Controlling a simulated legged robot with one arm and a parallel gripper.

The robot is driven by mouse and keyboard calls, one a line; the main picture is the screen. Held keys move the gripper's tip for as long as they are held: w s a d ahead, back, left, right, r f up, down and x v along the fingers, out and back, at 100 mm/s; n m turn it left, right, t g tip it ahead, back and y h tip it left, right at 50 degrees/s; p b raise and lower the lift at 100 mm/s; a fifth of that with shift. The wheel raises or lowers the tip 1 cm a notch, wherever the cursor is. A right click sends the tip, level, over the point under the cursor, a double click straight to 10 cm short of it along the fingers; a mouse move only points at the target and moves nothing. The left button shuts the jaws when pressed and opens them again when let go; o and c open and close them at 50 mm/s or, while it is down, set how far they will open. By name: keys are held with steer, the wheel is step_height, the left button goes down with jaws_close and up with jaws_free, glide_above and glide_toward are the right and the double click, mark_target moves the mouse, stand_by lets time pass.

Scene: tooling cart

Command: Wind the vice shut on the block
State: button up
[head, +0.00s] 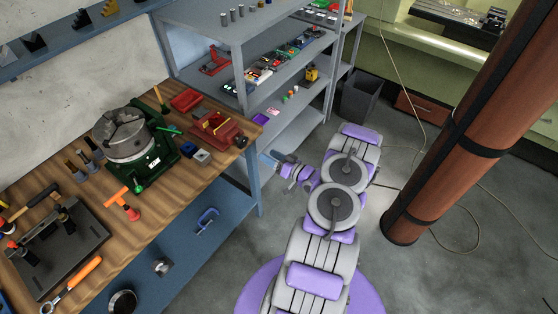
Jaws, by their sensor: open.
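A small red vice (224,136) sits on the wooden bench near its right front corner. A dark round part shows at its right end, on the side toward my gripper. A yellowish piece (214,124) lies at its jaws; I cannot tell whether the jaws touch it.
A green rotary table with a grey chuck (128,136) stands left of the vice. A red tray (186,100) lies behind it. An orange-handled tool (125,204) lies on the bench (150,222). Grey shelving (252,62) stands behind; a brown pillar (458,150) rises right.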

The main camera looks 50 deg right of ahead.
steer(key=shift+s+d, duration=0.15)
steer(key=shift+s, duration=1.6)
steer(key=w+d+r+n+g+h+b, duration=0.1)
steer(key=w+r+n+g, duration=0.15)
steer(key=w, duration=0.25)
steer(key=w+r+n+g+h, duration=0.1)
steer(key=w+r+g, duration=0.2)
steer(key=w+g, duration=0.15)
steer(key=s+a+r+g+h+b, duration=0.1)
steer(key=a+r+g+h+b, duration=0.3)
steer(key=a+r, duration=0.6)
steer(key=s+a+r+n+g+y, duration=0.1)
steer(key=s+a+r+g, duration=0.3)
steer(key=s+a, duration=1)
steer(key=s+a+r+n+g+y, duration=0.1)
steer(key=s+a+r+g+y, duration=0.2)
steer(key=s+a+r, duration=0.4)
steer(key=s+a+g, duration=0.1)
steer(key=s+a, duration=0.7)
steer(key=s, duration=0.4)
steer(key=shift+a+g+y, duration=0.25)
steer(key=shift+g+y, duration=0.15)
